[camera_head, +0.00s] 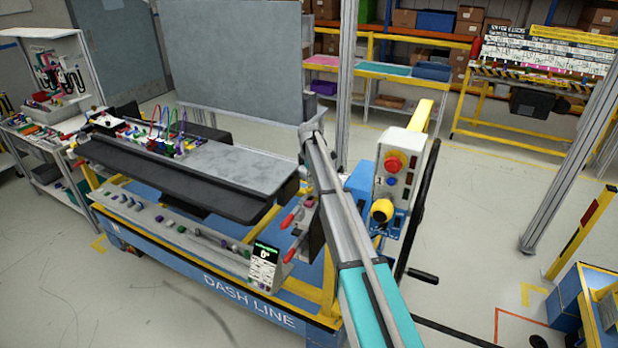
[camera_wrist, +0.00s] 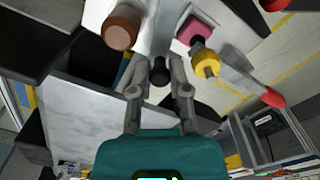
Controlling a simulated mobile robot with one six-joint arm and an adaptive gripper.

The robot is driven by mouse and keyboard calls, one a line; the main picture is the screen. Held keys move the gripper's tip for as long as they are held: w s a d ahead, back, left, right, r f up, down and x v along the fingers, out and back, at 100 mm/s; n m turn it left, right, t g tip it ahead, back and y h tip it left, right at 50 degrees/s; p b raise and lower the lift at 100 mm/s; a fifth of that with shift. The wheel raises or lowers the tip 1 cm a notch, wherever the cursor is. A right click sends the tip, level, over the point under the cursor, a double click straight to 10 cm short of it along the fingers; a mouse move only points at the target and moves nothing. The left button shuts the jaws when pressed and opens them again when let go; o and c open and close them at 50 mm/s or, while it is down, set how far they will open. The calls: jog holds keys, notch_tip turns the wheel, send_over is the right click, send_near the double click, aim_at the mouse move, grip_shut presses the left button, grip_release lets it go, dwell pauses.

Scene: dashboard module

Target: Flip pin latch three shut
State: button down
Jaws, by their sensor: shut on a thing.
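In the wrist view, my gripper (camera_wrist: 160,65) has its two grey fingers closed around a small black knob (camera_wrist: 160,74) on the light panel. I cannot tell whether this knob is pin latch three, as no number is readable. To its right is a pink square fitting (camera_wrist: 190,29) with a yellow knob (camera_wrist: 205,62) beside it. A brown round knob (camera_wrist: 121,28) stands to the upper left. In the head view, my arm covers my gripper. Two red-handled levers (camera_head: 290,219) show on the module's right end, left of my arm.
The dashboard module (camera_head: 250,165) rests on a blue and yellow cart (camera_head: 225,285) with a row of small knobs along its front. A control box (camera_head: 393,165) with a red button stands right of my arm. A red-tipped lever (camera_wrist: 271,98) lies right of my fingers in the wrist view.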

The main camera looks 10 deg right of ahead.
jog(key=shift+w+d+m, duration=0.25)
jog(key=shift+w+m, duration=0.2)
jog(key=shift+m, duration=0.55)
jog(key=shift+w+d+m, duration=0.2)
jog(key=shift+w+m, duration=0.2)
jog(key=shift+m, duration=0.6)
jog(key=c, duration=0.6)
grip_release()
jog(key=shift+s+a, duration=0.1)
jog(key=shift+s+a+n, duration=0.2)
jog(key=shift+s+n, duration=0.25)
jog(key=shift+n, duration=0.6)
jog(key=shift+s+a+n, duration=0.2)
jog(key=shift+s+n, duration=0.25)
jog(key=shift+n, duration=0.6)
notch_tip(320, 180, up, 14)
jog(key=p, duration=1.4)
jog(key=s+f+m+b, duration=0.3)
jog(key=s+f+b, duration=0.3)
jog(key=s, duration=0.3)
jog(key=s+f+m+b, duration=0.4)
jog(key=s+f+b, duration=0.2)
jog(key=s, duration=0.4)
jog(key=s+f+m+b, duration=0.4)
jog(key=s+f+b, duration=0.2)
jog(key=s, duration=0.3)
jog(key=shift+s+f+b, duration=0.2)
jog(key=shift+f+b, duration=0.15)
